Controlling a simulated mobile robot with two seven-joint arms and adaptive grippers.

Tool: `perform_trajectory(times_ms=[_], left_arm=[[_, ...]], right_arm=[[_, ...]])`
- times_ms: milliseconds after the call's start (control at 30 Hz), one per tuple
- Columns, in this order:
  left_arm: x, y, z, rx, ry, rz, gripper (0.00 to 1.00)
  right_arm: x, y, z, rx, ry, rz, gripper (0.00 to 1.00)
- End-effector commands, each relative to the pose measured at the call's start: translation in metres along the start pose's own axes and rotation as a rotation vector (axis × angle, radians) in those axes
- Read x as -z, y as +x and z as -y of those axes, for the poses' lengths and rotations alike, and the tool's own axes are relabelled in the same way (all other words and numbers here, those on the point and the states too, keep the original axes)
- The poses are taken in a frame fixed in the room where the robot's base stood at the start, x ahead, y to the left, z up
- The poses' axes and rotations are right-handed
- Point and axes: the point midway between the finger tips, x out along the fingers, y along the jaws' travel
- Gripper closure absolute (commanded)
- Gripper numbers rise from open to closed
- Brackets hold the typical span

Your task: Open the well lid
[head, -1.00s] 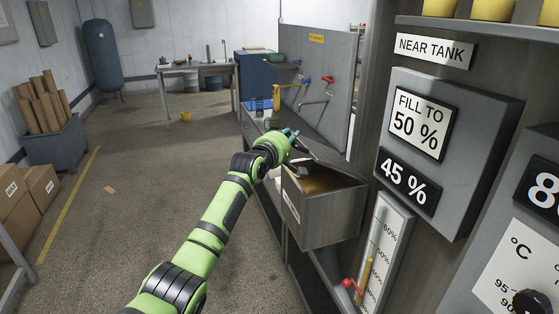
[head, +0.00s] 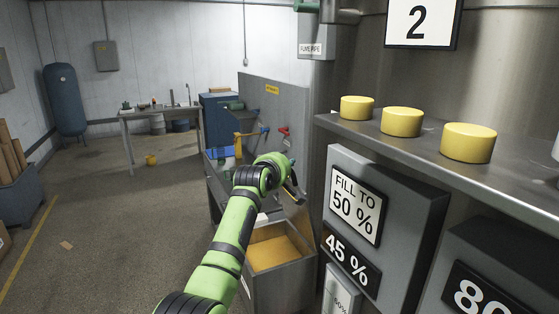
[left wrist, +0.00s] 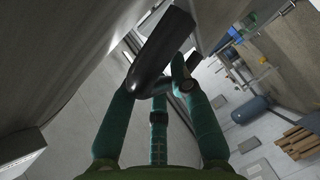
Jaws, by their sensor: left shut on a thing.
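The metal well (head: 290,280) stands at the lower middle of the head view, with amber material (head: 272,252) showing inside. Its grey lid (head: 297,214) is tilted up steeply at the well's back right edge, so the top is open. My left gripper (head: 290,184) is at the upper part of the lid. In the left wrist view the teal fingers (left wrist: 163,88) are closed around a dark bar-like handle (left wrist: 162,48). My arm and hand hide part of the lid and the handle in the head view. My right gripper is not in view.
A steel shelf (head: 420,160) with yellow round caps (head: 401,121) juts out at the right, above the "FILL TO 50 %" panel (head: 357,208). A grey partition (head: 275,110) with taps stands behind the well. The floor (head: 110,240) at the left is largely clear.

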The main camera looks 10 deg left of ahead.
Motion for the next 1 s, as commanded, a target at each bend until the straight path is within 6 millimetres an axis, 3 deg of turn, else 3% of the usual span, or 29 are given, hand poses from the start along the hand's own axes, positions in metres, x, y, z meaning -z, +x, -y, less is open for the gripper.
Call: perform_trajectory(times_ms=[633, 667, 700, 1000], left_arm=[[-0.0062, -0.0041, 0.0018, 0.043, 0.030, 0.002, 1.00], [-0.0062, -0.0040, 0.0019, 0.043, 0.030, 0.002, 0.68], [-0.0062, -0.0040, 0.0020, 0.043, 0.030, 0.002, 0.54], [-0.0059, -0.0040, 0.0015, 0.042, 0.032, 0.001, 0.54]], right_arm=[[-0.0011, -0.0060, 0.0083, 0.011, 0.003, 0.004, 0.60], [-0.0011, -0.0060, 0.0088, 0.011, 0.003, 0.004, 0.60], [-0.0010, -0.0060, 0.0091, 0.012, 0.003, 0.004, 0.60], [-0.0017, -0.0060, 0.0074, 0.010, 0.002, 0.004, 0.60]])
